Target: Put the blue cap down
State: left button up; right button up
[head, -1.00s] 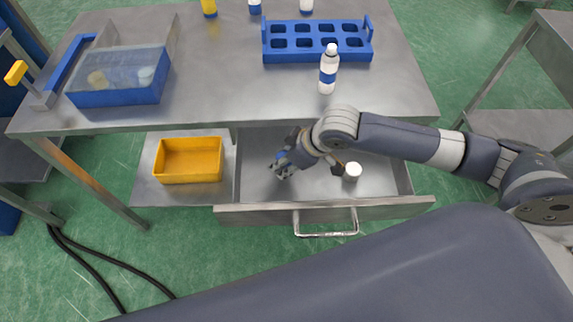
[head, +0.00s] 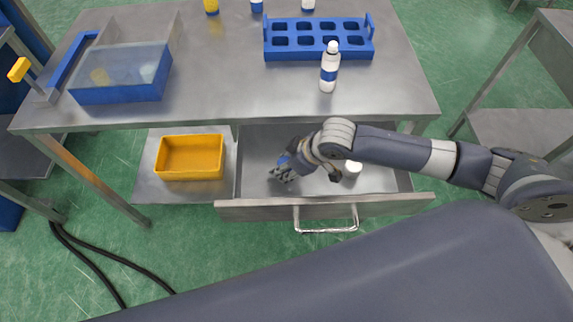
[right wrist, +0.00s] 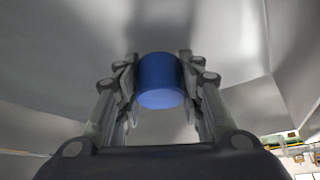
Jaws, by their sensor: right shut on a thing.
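The blue cap (right wrist: 160,82) is held between the two fingers of my right gripper (right wrist: 158,85) in the right wrist view. In the head view my right gripper (head: 284,172) reaches down into the open metal drawer (head: 385,183), in its left half. The cap is hard to make out there, largely hidden by the gripper. I cannot tell whether the cap touches the drawer floor. My left gripper is not in view.
A white round object (head: 353,170) lies in the drawer, partly behind my right arm. A yellow bin (head: 190,158) stands left of the drawer. On the table above are a blue rack (head: 318,53), a white-and-blue bottle (head: 329,68) and a blue-based box (head: 122,92).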

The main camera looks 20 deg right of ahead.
jog(key=o, duration=1.2)
jog(key=shift+s+f, duration=0.4)
jog(key=shift+f, duration=0.1)
jog(key=shift+w+f, duration=0.1)
jog(key=shift+w+r, duration=0.1)
jog(key=shift+r, duration=0.3)
jog(key=v, duration=1.2)
jog(key=shift+w+r, duration=0.2)
jog(key=shift+r, duration=0.3)
